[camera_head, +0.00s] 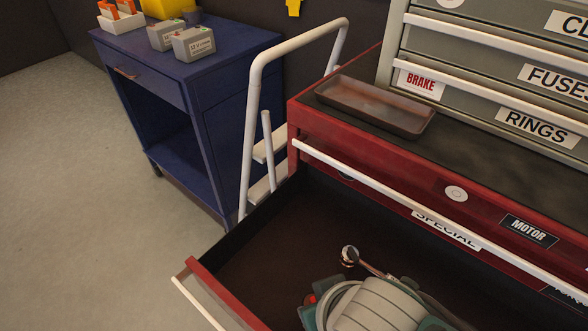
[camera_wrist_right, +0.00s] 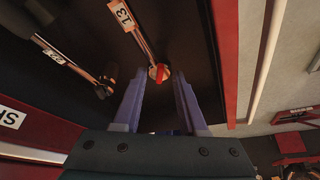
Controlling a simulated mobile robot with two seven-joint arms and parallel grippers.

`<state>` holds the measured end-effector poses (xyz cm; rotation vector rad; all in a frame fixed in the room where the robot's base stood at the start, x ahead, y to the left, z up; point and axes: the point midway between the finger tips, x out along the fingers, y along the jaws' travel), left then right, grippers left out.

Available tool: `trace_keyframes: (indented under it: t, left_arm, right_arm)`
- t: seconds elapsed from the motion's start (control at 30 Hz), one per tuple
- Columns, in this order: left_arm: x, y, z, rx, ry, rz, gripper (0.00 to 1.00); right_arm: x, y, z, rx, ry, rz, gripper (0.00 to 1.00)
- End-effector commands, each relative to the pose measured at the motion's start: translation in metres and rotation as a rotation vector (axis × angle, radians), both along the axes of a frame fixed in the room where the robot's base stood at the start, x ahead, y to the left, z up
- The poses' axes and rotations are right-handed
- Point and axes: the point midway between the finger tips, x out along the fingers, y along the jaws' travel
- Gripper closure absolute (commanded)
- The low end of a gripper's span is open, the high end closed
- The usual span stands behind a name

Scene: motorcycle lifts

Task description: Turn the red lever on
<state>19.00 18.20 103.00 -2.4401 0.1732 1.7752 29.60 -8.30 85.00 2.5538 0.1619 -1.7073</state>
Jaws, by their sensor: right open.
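The red lever (camera_wrist_right: 161,72) is a small red piece on the round head of a ratchet wrench (camera_wrist_right: 137,27) labelled 13, in the right wrist view. The wrench lies in the open dark drawer (camera_wrist_right: 195,40). My right gripper (camera_wrist_right: 160,74) is open, with one finger on each side of the lever. I cannot tell whether the fingers touch it. In the head view my right gripper (camera_head: 318,300) is down in the drawer, largely hidden by my own wrist. A small red spot (camera_head: 310,299) shows beside it. My left gripper is out of view.
Another wrench with a chrome head (camera_head: 349,254) lies close to my right gripper. The red cabinet (camera_head: 320,150) with its white rail stands behind the drawer, a tray (camera_head: 375,104) on top. A blue cart (camera_head: 220,110) stands at left. The floor is clear.

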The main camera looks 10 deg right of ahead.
Motion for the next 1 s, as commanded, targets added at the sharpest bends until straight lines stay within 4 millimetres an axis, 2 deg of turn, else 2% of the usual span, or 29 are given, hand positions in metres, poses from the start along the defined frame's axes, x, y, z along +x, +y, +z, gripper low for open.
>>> trace_keyframes:
  t: [0.23, 0.5, 0.7, 1.0]
  left_arm:
    - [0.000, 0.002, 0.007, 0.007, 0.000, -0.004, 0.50]
    - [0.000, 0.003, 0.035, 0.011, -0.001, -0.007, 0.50]
    - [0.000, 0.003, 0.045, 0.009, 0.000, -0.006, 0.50]
    - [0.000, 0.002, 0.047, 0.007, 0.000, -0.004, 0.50]
  right_arm:
    - [-0.003, 0.000, 0.009, 0.000, 0.000, 0.000, 0.59]
    - [-0.021, -0.003, 0.056, 0.001, -0.001, -0.001, 0.59]
    - [-0.033, -0.004, 0.083, 0.001, -0.001, 0.000, 0.59]
    - [-0.038, -0.006, 0.092, -0.001, 0.001, 0.000, 0.59]
